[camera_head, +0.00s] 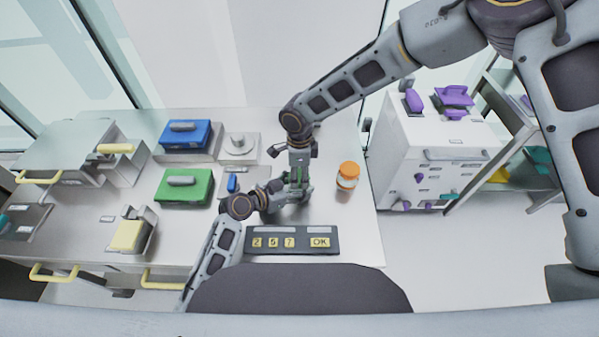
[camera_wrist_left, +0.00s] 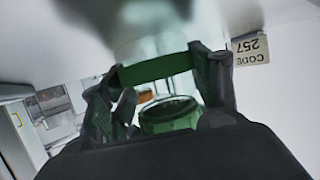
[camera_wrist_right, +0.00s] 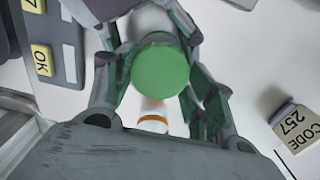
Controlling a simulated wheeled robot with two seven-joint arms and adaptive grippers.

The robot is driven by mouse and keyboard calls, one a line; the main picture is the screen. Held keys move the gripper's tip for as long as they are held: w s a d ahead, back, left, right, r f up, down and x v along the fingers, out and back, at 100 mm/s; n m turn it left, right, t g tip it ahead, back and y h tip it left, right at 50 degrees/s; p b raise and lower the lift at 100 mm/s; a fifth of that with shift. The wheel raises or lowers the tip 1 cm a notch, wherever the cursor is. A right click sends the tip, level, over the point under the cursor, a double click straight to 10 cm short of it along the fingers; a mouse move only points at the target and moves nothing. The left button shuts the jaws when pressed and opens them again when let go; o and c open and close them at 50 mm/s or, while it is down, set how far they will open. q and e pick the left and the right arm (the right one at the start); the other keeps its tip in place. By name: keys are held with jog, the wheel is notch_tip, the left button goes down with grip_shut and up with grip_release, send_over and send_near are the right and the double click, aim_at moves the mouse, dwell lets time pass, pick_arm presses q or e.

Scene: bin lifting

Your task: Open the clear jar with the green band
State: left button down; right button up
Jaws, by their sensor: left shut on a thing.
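The jar stands between my two grippers on the table. In the right wrist view its round green lid (camera_wrist_right: 160,70) lies between the fingers of my right gripper (camera_wrist_right: 158,75), which comes down from above; whether they press on it is unclear. My left gripper (camera_wrist_left: 165,85) reaches in from the left and is shut on the jar. In the left wrist view a green rim (camera_wrist_left: 168,115) shows between its fingers. In the head view my right gripper (camera_head: 298,180) and left gripper (camera_head: 285,192) meet and hide most of the jar.
An orange-capped bottle (camera_head: 347,176) stands to the right. A keypad (camera_head: 292,241) with an OK key lies in front. A blue box (camera_head: 185,135), a green box (camera_head: 184,186) and metal fixtures fill the left. A CODE 257 tag (camera_wrist_right: 293,125) shows in the right wrist view.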

jog(key=shift+s+a+f+n+g, duration=0.2)
jog(key=shift+s+a+n, duration=0.1)
jog(key=shift+s+n, duration=0.2)
jog(key=shift+s+a+f+n+g, duration=0.15)
jog(key=shift+s+a+n, duration=0.15)
jog(key=shift+s+n, duration=0.15)
jog(key=shift+n, duration=0.35)
jog(key=shift+w+d+r+n, duration=0.2)
jog(key=shift+w+d+n, duration=0.15)
jog(key=shift+w+n, duration=0.1)
jog(key=shift+w+d, duration=0.4)
jog(key=shift+w, duration=0.05)
jog(key=o, duration=1.1)
jog(key=shift+w, duration=0.15)
jog(key=shift+r, duration=0.1)
jog(key=shift+a, duration=0.1)
jog(key=shift+r, duration=0.15)
